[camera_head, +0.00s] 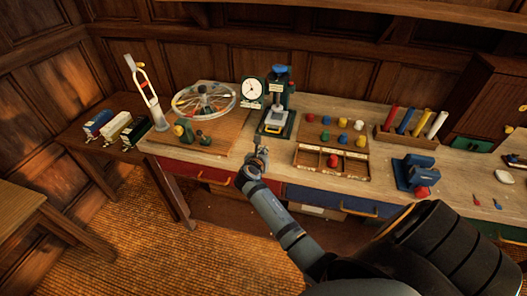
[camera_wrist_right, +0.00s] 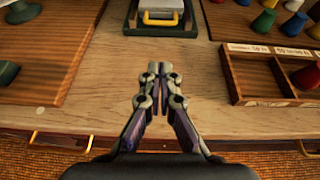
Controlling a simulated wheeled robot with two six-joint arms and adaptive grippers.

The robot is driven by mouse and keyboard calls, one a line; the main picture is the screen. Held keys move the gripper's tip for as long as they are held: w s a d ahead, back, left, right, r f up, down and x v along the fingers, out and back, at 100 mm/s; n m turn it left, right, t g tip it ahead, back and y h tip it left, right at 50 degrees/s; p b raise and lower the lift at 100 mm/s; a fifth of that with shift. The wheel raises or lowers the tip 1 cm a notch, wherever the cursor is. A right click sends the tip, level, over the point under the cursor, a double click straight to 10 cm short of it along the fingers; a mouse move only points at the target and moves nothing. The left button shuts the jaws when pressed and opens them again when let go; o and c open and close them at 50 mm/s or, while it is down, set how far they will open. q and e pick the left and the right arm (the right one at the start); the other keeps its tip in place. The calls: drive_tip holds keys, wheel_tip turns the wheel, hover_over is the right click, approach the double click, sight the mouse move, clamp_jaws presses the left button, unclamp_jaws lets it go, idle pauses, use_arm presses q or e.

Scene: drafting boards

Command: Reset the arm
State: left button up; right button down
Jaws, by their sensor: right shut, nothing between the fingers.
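My right gripper (camera_head: 262,150) is over the front edge of the long workbench (camera_head: 240,153). In the right wrist view the same gripper (camera_wrist_right: 158,72) has its fingers together with nothing between them. It points at the bare wood in front of the green press (camera_head: 275,115). The press's base with a yellow handle shows ahead of the fingers in the right wrist view (camera_wrist_right: 160,18). My right arm (camera_head: 280,220) reaches in from the lower right. My left gripper is in neither view.
A board with a spoked wheel (camera_head: 205,98) stands left of the gripper. A partitioned tray (camera_head: 305,160) holding a red piece lies right. A blue block (camera_head: 412,172) stands farther right. Coloured rods (camera_head: 410,120) stand behind it. Drawers hang below the bench.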

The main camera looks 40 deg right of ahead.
drive_tip(key=shift+w+d+f, duration=0.1)
drive_tip(key=shift+d+f, duration=0.05)
drive_tip(key=shift+f, duration=0.1)
drive_tip(key=s+a+f+m+g+y, duration=0.25)
drive_tip(key=s+a+m+y, duration=0.35)
drive_tip(key=s+m, duration=0.75)
drive_tip(key=s+a+f+m+g+y, duration=0.1)
drive_tip(key=s+a+m+g+y, duration=0.2)
drive_tip(key=s+a+m, duration=0.75)
drive_tip(key=s+d+f+m+g, duration=0.1)
drive_tip(key=s+d+f, duration=0.2)
drive_tip(key=f, duration=1)
drive_tip(key=s+d+f+m+g, duration=0.1)
drive_tip(key=s+d+f, duration=0.15)
drive_tip(key=f, duration=1.15)
drive_tip(key=s+f, duration=1.4)
drive_tip(key=s, duration=0.4)
drive_tip(key=shift+s+d+f, duration=0.35)
